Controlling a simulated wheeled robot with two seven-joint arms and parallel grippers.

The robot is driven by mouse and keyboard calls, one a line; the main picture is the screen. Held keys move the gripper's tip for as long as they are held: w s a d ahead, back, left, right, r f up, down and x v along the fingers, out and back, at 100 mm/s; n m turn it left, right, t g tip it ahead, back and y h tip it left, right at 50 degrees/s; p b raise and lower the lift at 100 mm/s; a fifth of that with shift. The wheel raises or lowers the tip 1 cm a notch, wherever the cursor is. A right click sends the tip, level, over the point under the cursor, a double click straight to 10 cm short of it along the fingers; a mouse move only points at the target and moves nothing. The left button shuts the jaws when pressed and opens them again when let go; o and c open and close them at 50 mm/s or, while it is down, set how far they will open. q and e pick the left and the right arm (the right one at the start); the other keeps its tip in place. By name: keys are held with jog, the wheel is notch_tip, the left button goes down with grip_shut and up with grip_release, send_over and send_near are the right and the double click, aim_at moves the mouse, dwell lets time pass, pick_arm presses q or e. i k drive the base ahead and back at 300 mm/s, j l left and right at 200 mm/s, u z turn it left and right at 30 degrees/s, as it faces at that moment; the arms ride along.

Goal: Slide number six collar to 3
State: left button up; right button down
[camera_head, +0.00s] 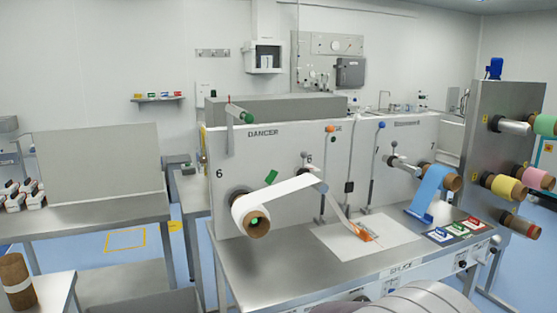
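The panel marked 6 (219,174) is at the left end of the grey machine. Beside the 6, a white web roll (243,208) sits on a spindle that sticks out of the panel, with a brown core (257,223) and a small green spot (254,220) at its near end. Behind the roll, a dark round part (238,192) shows against the panel. I cannot tell whether it is the number six collar, and no 3 or scale can be read. The white web runs right over a roller (319,187). Neither gripper shows in this view.
A blue roll (432,183) hangs on the right spindle. Colored rolls (502,186) stick out from a grey cabinet at the right. A white splice sheet (340,243) and several cards (459,229) lie on the steel bench (275,268). A brown core (15,272) stands at lower left.

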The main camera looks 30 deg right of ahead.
aim_at(304, 154)
jog(key=z, duration=1.15)
